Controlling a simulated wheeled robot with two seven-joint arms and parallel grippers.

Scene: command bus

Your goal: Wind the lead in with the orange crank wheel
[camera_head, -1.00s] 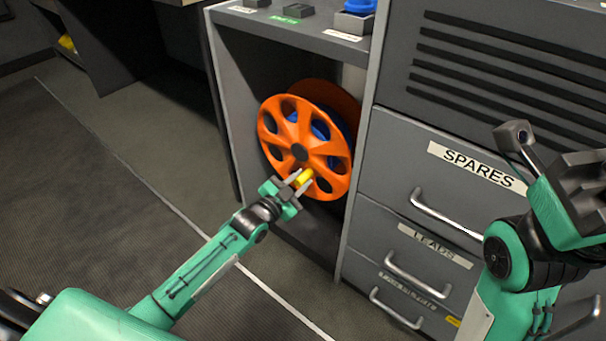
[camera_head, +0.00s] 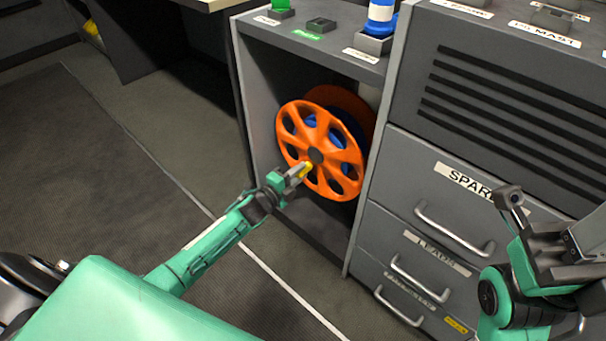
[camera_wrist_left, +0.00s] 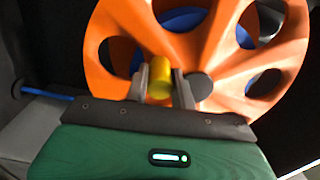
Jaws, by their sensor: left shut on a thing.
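The orange crank wheel (camera_head: 347,172) stands upright in the open bay of a grey cabinet, with a dark hub at its centre. Its yellow knob (camera_head: 307,166) sits to the lower left of the hub. My left gripper (camera_head: 301,172) is shut on the knob. In the left wrist view the yellow knob (camera_wrist_left: 159,75) is between the two fingers, left of the hub on the orange wheel (camera_wrist_left: 112,62). Blue lead (camera_head: 336,134) shows through the wheel's openings. A blue length of lead (camera_wrist_left: 45,93) runs out to the left in the wrist view.
Grey drawers with metal handles (camera_head: 455,230) stand right of the bay, below a slatted panel (camera_head: 500,100). The floor (camera_head: 110,190) at left is clear.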

